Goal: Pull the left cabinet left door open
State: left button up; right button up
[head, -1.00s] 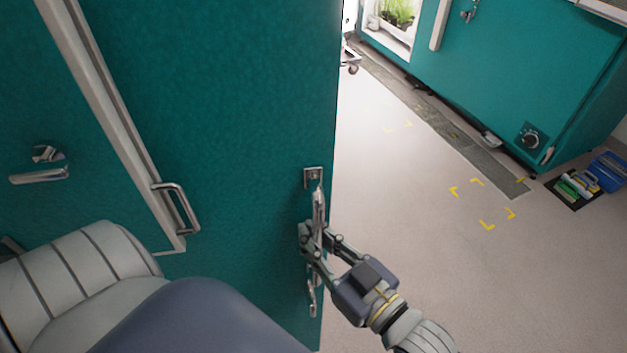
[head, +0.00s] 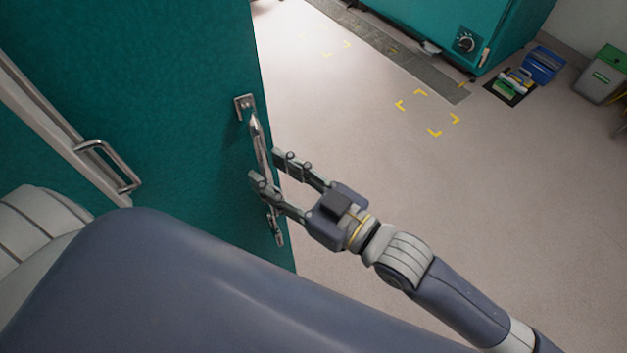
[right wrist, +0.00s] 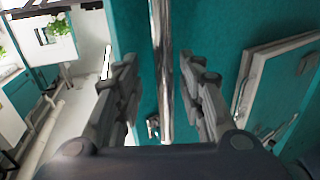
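A teal cabinet door (head: 180,80) fills the left of the head view, with floor showing past its right edge. A long metal bar handle (head: 260,142) hangs near that edge below a square plate. My right gripper (head: 265,162) is at this handle with its fingers spread. In the right wrist view the bar (right wrist: 162,70) runs upright between the two open fingers (right wrist: 165,95), with a gap on each side. My left gripper is not in view.
Another teal cabinet (head: 440,25) stands at the back. A blue box (head: 542,64) and a green-and-grey bin (head: 603,73) are at the right.

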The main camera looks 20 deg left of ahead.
jog(key=v, duration=0.9)
jog(key=shift+d, duration=0.35)
jog(key=shift+w, duration=0.1)
